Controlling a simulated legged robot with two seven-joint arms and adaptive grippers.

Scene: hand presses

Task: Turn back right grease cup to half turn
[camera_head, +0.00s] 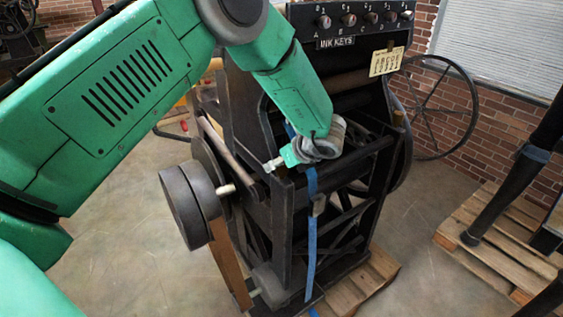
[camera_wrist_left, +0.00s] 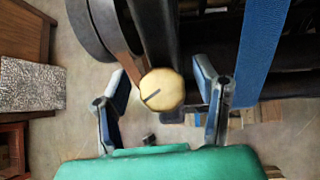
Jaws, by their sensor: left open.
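My left gripper (camera_wrist_left: 160,76) is open in the left wrist view, with one finger on each side of a round brass grease cup (camera_wrist_left: 164,88). The cup is seen from above and has a dark diagonal line on its top. No finger visibly touches it. In the head view my left gripper (camera_head: 276,163) is at the near upper corner of the black press (camera_head: 284,215), and this cup is hidden there. I cannot tell which cup is the back right one. My right gripper is not in view.
A blue strap (camera_head: 311,230) hangs down the press. Grey round pulleys (camera_head: 181,208) with a brown belt (camera_head: 230,265) stand at its left. A spoked wheel (camera_head: 440,105) is behind right. Wooden pallets (camera_head: 490,250) lie right.

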